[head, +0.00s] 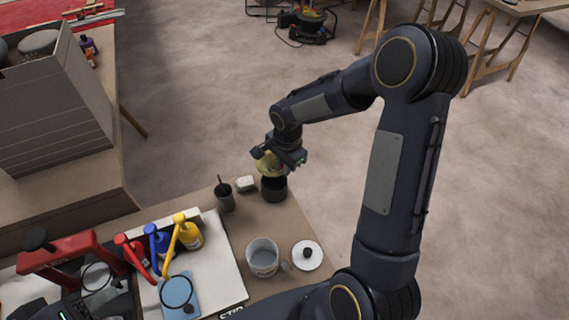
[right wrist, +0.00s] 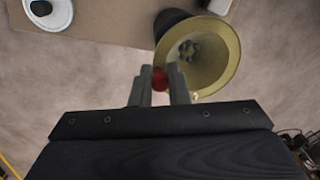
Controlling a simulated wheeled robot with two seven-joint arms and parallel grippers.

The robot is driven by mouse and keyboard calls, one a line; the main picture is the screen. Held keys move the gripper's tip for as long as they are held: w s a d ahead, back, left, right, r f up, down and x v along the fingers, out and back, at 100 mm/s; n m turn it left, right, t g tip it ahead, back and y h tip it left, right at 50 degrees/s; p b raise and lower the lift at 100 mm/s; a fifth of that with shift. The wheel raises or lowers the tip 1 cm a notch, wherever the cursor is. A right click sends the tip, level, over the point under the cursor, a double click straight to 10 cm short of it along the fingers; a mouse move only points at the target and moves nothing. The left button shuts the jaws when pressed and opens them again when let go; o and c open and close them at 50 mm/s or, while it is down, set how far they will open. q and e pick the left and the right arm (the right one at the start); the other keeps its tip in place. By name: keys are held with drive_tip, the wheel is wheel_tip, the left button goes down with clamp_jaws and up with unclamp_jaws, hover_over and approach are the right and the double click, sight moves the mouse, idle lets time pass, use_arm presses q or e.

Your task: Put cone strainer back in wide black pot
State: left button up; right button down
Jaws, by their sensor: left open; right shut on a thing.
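My right gripper (head: 277,157) is shut on the cone strainer (head: 267,166), a brass-yellow cone. In the right wrist view, the right gripper (right wrist: 159,80) pinches a small red part at the rim of the strainer (right wrist: 222,62), and its wide mouth faces the camera. The black pot (head: 274,190) stands at the table's far edge, just below the strainer; its dark inside shows. The pot (right wrist: 168,20) shows partly behind the strainer in the wrist view. Whether the cone's tip is inside the pot is unclear.
A dark cup with a stick (head: 225,200) and a pale block (head: 246,184) stand left of the pot. A white bucket (head: 262,258) and a white lid with a black knob (head: 308,256) are nearer. Red, blue and yellow pump bottles (head: 188,234) stand left.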

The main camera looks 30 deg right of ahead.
drive_tip(key=shift+f+b, duration=1.1)
drive_tip(key=shift+f, duration=0.75)
wheel_tip(320, 180, down, 5)
drive_tip(key=b, duration=0.4)
drive_tip(key=shift+b, duration=0.3)
drive_tip(key=shift+r, duration=0.1)
drive_tip(key=c, duration=0.8)
unclamp_jaws()
drive_tip(key=shift+c, duration=0.2)
drive_tip(key=shift+r+p, duration=2.25)
drive_tip(key=shift+r, duration=1.25)
